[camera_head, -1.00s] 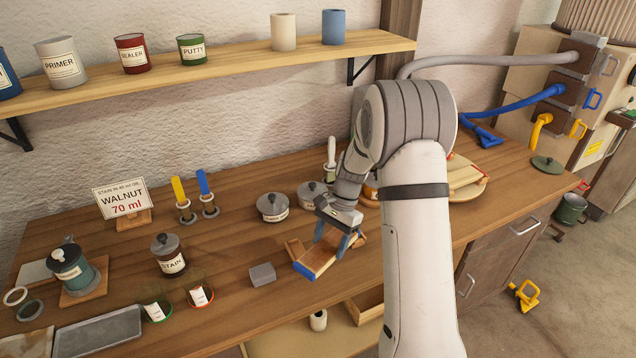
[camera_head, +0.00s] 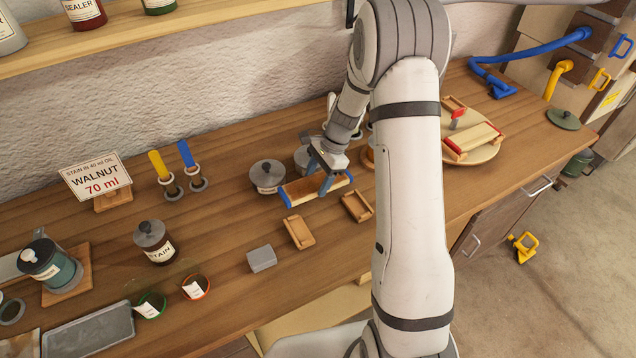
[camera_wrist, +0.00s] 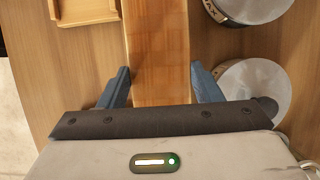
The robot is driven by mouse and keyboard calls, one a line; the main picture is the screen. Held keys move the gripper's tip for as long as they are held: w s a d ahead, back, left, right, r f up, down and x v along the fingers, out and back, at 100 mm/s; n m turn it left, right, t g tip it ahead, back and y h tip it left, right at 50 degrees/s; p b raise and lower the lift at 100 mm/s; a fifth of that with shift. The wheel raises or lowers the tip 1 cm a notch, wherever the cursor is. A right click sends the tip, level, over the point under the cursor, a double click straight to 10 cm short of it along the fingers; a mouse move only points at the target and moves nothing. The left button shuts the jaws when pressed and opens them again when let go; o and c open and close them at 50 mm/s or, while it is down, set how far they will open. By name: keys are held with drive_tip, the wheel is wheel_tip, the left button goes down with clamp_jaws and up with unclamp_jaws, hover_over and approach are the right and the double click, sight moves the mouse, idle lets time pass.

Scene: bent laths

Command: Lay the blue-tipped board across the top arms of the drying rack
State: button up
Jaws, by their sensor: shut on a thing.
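The blue-tipped board (camera_head: 312,188) is a brown wooden lath with a blue band at each end. My gripper (camera_head: 323,184) is shut on it near its middle and holds it above the bench, behind two small wooden cradles. In the wrist view the board (camera_wrist: 160,55) runs between the two blue-grey fingers of my gripper (camera_wrist: 163,88), away from the wrist; its ends are outside that picture. I cannot make out a drying rack for certain in either current view; my arm hides part of the bench.
Wooden cradles (camera_head: 298,233) and (camera_head: 357,206) stand before the board. A lidded grey pot (camera_head: 268,177) is close behind it. A grey block (camera_head: 262,259) lies at front left. Right of my arm, a round board (camera_head: 487,153) carries a red-ended lath (camera_head: 473,141). The bench front is partly clear.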

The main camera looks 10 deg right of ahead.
sight(321, 181)
wheel_tip(321, 181, down, 4)
drive_tip(key=shift+r+p, duration=0.2)
drive_tip(key=shift+p, duration=0.1)
drive_tip(key=shift+s, duration=0.15)
drive_tip(key=o, duration=0.6)
drive_tip(key=shift+f, duration=0.15)
drive_tip(key=o, duration=0.4)
drive_tip(key=shift+o, duration=0.2)
